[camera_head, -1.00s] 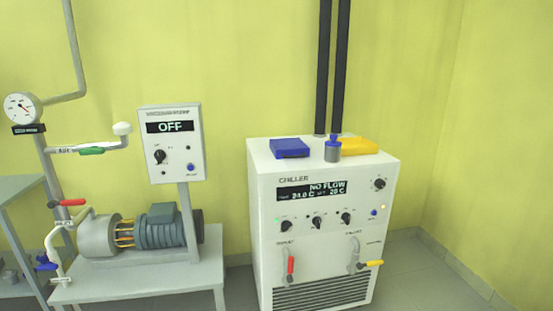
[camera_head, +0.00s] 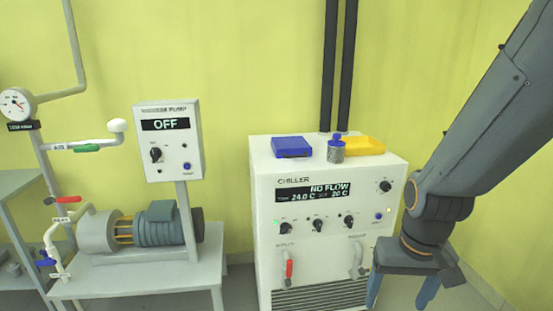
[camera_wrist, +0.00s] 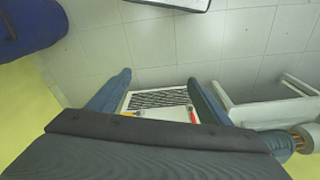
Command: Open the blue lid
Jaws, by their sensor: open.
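A flat blue lid (camera_head: 291,147) lies closed on the top left of the white chiller (camera_head: 265,240). A small grey bottle with a blue cap (camera_head: 336,149) stands beside it, to its right. My gripper (camera_head: 400,293) hangs at the right front of the chiller, fingers pointing down, well below and to the right of the blue lid. In the wrist view my gripper (camera_wrist: 158,88) is open and empty, with the chiller's front grille (camera_wrist: 158,99) showing between the fingers. The blue lid is not seen in the wrist view.
A yellow tray-like piece (camera_head: 365,147) sits at the back right of the chiller top. Two black pipes (camera_head: 337,70) rise behind it. A pump bench (camera_head: 150,280) with a control box (camera_head: 168,142) stands to the left. A dark blue object (camera_wrist: 30,25) is in the wrist view's upper left.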

